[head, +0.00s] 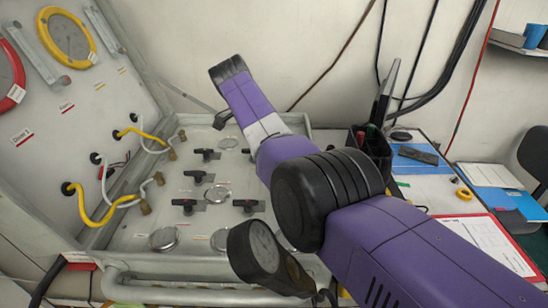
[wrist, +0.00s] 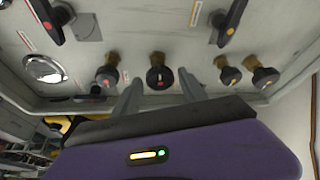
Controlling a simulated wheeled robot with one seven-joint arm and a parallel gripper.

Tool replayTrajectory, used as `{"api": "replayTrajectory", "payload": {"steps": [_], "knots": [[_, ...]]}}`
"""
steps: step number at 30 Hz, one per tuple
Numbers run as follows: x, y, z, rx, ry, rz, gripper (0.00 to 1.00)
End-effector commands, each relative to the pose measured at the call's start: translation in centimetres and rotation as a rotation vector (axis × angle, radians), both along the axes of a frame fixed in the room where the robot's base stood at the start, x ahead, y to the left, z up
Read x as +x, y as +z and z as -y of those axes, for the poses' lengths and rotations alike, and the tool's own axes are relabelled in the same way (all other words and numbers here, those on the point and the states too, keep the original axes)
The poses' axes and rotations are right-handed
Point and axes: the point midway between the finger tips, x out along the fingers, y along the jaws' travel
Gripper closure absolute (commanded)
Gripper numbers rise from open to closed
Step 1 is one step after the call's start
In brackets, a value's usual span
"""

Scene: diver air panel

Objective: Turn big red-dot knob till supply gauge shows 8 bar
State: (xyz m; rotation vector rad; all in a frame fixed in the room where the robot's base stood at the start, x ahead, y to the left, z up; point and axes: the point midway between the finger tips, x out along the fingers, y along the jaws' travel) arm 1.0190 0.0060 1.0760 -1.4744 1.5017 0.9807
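In the wrist view a dark round knob with a red dot (wrist: 158,77) stands on a brass stem at the panel's edge. My gripper (wrist: 160,92) is open, with one finger on each side of this knob in the picture. I see a gap on both sides and no clear contact; the depth is hard to judge. Another dark knob with a reddish dot (wrist: 106,76) is to its left. In the head view a black-rimmed round disc (head: 263,245), perhaps a gauge, is at lower centre; I cannot read it. My fingers cannot be made out in the head view.
Knobs with an orange dot (wrist: 229,75) and a yellow dot (wrist: 264,77) stand to the right in the wrist view. Black lever handles (head: 186,205) fill the panel. A yellow-ringed gauge (head: 67,37) and a red-ringed gauge (head: 8,75) are at upper left.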

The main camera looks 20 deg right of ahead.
Motion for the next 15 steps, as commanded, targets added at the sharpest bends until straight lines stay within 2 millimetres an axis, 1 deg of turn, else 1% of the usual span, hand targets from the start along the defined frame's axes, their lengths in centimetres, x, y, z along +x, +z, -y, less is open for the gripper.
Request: {"api": "replayTrajectory", "payload": {"steps": [11,14,15], "knots": [[0.0,0.1,-0.1,0.000,0.001,0.000,0.40],[0.0,0.8,-0.4,0.000,0.001,0.001,0.40],[0.1,1.3,-0.6,0.000,0.002,0.001,0.40]]}}
